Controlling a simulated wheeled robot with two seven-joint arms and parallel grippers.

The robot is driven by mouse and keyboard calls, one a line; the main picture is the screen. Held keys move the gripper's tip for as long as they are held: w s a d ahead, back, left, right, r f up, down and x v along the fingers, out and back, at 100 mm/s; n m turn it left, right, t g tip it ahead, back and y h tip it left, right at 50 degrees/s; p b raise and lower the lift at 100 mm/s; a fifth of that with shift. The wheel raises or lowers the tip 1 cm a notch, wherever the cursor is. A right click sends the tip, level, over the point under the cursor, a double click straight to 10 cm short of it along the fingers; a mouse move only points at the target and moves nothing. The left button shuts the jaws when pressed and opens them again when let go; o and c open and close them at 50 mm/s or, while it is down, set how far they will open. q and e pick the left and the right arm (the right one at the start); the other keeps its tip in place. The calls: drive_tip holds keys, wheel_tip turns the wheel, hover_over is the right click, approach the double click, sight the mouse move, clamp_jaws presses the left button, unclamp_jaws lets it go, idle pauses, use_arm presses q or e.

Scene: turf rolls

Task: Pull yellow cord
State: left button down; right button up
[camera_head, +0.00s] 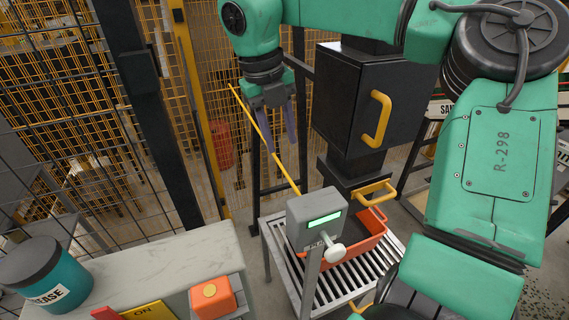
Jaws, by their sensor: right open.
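The yellow cord (248,114) runs as a straight diagonal line from the upper left down to behind a grey box on a post. My right gripper (279,147) hangs from the green arm with its fingers pointing down. It is open and has nothing visible between its fingers. The cord passes close by the left-hand finger in the picture; I cannot tell whether they touch. My left gripper is not in view.
The grey box (306,208) with a green display and white knob stands by a roller conveyor (283,262) holding an orange tray (372,238). A black cabinet (345,110) with yellow handles stands behind. A bench (195,262) with a teal grease tub (45,275) and orange button box (212,297) is at left.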

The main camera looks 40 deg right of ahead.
drive_tip(key=p, duration=0.1)
hover_over(287, 175)
drive_tip(key=a, duration=0.1)
wheel_tip(287, 175, down, 5)
drive_tip(key=f, duration=0.2)
drive_tip(key=f+p, duration=0.1)
drive_tip(key=f, duration=0.1)
drive_tip(key=shift+w+d, duration=0.3)
drive_tip(key=shift+s+f, duration=0.1)
drive_tip(key=shift+s, duration=0.25)
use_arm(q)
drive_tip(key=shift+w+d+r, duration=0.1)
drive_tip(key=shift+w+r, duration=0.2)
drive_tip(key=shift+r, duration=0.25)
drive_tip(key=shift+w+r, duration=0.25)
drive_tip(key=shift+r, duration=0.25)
use_arm(e)
clamp_jaws()
